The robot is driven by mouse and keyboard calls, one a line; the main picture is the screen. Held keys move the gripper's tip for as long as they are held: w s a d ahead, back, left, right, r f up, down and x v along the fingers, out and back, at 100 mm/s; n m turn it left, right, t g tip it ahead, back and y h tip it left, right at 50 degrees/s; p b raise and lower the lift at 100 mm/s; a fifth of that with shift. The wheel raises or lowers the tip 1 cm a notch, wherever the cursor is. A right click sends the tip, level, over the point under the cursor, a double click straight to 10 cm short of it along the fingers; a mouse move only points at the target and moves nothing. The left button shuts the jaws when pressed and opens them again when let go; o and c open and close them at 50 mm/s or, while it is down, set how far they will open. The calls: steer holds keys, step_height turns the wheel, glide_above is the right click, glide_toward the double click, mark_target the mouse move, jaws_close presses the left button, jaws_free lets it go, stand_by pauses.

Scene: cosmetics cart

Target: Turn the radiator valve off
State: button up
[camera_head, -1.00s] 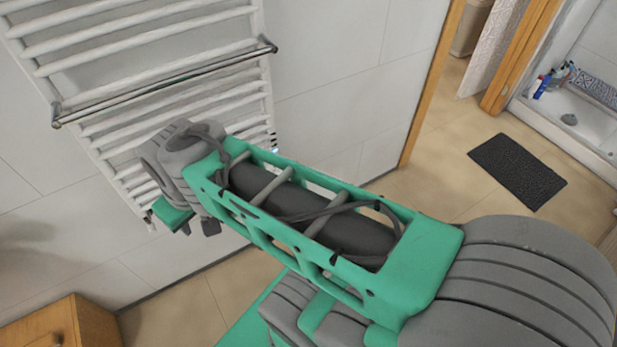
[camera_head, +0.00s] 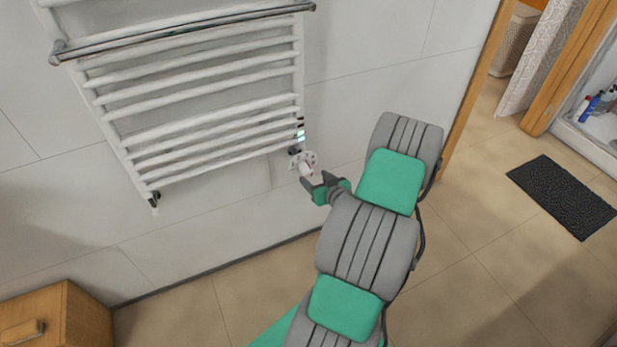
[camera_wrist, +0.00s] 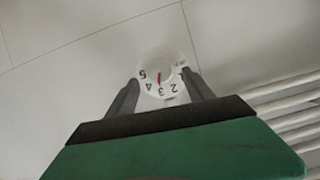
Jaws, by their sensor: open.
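The radiator valve (camera_head: 306,168) is a small white knob at the lower right corner of the white towel radiator (camera_head: 200,99). In the wrist view the valve dial (camera_wrist: 160,80) faces me, with black numbers and a red mark near its middle. My gripper (camera_head: 318,182) is at the valve, just in front of it and slightly right. In the wrist view my gripper (camera_wrist: 160,88) is open, with one dark finger on each side of the dial. I cannot tell whether the fingers touch it. Part of the dial's lower edge is hard to make out.
The tiled wall (camera_head: 365,50) lies close behind the valve. A wooden cabinet (camera_head: 85,318) stands at the lower left. A dark mat (camera_head: 562,196) lies on the floor at the right, near a doorway. The floor between cabinet and mat is mostly clear.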

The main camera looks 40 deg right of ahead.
mark_target(311, 175)
steer(key=x, duration=0.5)
steer(key=shift+w+f, duration=0.15)
steer(key=shift+w, duration=0.05)
jaws_close()
stand_by(0.4)
